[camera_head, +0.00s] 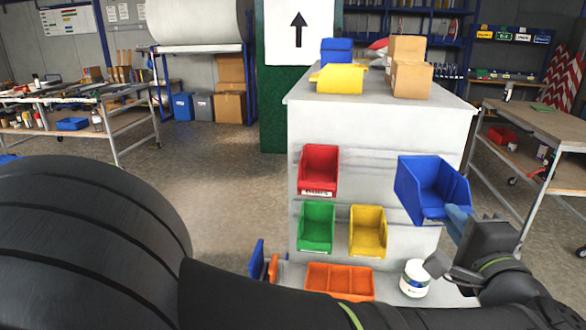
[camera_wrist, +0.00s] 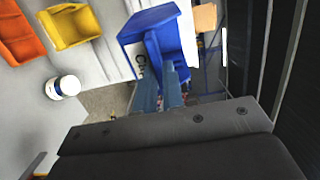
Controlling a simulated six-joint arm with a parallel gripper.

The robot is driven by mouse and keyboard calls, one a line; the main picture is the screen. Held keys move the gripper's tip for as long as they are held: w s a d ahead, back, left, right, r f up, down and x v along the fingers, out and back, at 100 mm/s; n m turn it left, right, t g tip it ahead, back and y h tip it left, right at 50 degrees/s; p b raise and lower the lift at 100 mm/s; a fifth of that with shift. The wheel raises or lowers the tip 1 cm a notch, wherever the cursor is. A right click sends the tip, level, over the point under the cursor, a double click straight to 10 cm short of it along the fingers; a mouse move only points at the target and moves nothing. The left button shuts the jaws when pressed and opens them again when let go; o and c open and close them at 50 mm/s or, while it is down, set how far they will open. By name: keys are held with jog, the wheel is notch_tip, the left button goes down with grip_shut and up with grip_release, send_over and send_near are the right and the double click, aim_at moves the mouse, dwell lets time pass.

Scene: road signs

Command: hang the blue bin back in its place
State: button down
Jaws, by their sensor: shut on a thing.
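The blue bin (camera_head: 430,187) is held in front of the right side of the grey louvred panel (camera_head: 390,135), tilted a little. It also shows in the wrist view (camera_wrist: 158,35), with a white label with dark lettering. My gripper (camera_head: 459,218) is shut on the bin's lower right part; the fingers (camera_wrist: 170,85) reach it in the wrist view. A red bin (camera_head: 320,168) with a label hangs on the panel at upper left. A green bin (camera_head: 316,226) and a yellow bin (camera_head: 367,230) hang below it. Whether the blue bin touches the panel cannot be told.
An orange bin (camera_head: 340,280) and a white tub (camera_head: 414,278) stand on the ledge at the panel's foot. Cardboard boxes (camera_head: 408,72) and a yellow bin (camera_head: 338,79) lie on top. A workbench (camera_head: 545,122) stands at right. The panel between the red and blue bins is bare.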

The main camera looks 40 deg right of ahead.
jog(key=s+f+m+g+h, duration=0.2)
jog(key=s+f, duration=0.1)
jog(key=s, duration=0.4)
jog(key=shift+a+x, duration=0.2)
jog(key=shift+x, duration=10.4)
jog(key=shift+w, duration=0.2)
jog(key=shift+f, duration=1)
jog(key=c, duration=1.5)
grip_release()
jog(key=shift+o, duration=0.2)
jog(key=v, duration=1.7)
jog(key=shift+a+f, duration=0.15)
jog(key=shift+a, duration=0.1)
